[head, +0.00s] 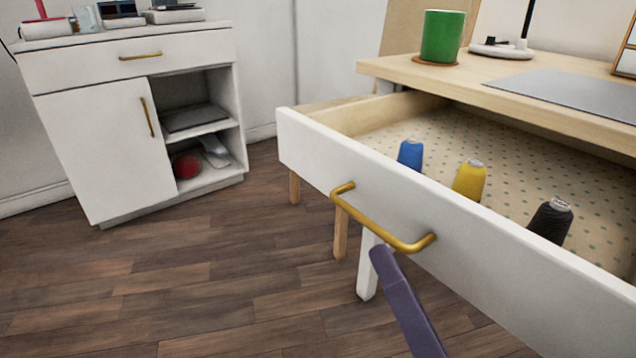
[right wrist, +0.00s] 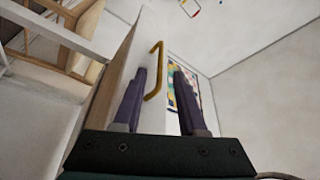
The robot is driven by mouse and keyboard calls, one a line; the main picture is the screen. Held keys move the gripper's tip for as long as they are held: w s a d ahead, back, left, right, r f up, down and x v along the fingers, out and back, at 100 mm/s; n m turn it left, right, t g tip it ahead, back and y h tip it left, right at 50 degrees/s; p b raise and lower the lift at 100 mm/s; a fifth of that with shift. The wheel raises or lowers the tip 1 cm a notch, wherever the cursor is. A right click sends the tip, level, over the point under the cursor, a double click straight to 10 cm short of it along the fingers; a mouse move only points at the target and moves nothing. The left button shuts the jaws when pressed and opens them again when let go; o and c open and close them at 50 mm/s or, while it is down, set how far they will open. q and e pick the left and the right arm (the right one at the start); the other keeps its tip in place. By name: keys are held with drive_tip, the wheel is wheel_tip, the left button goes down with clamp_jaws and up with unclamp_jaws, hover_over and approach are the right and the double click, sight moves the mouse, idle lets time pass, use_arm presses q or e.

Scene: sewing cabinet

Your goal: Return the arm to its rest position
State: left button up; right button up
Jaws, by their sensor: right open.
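My right gripper (head: 384,262) shows in the head view as one purple finger, its tip just below the right end of the gold drawer handle (head: 385,222). In the right wrist view both purple fingers of the right gripper (right wrist: 160,72) stand apart with nothing clamped between them. The handle (right wrist: 155,72) shows between and beyond them there; I cannot tell whether they touch it. The white drawer (head: 330,165) is pulled out from under the wooden desk (head: 395,70). My left gripper is in neither view.
Blue (head: 411,154), yellow (head: 469,181) and black (head: 551,221) thread spools stand in the drawer. A green mug (head: 442,37) sits on the desk. A white cabinet (head: 85,150) stands at the left, with a red ball (head: 186,166) on its lower shelf. The wooden floor (head: 200,270) between is clear.

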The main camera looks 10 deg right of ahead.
drive_tip(key=v, duration=0.2)
drive_tip(key=shift+s, duration=0.3)
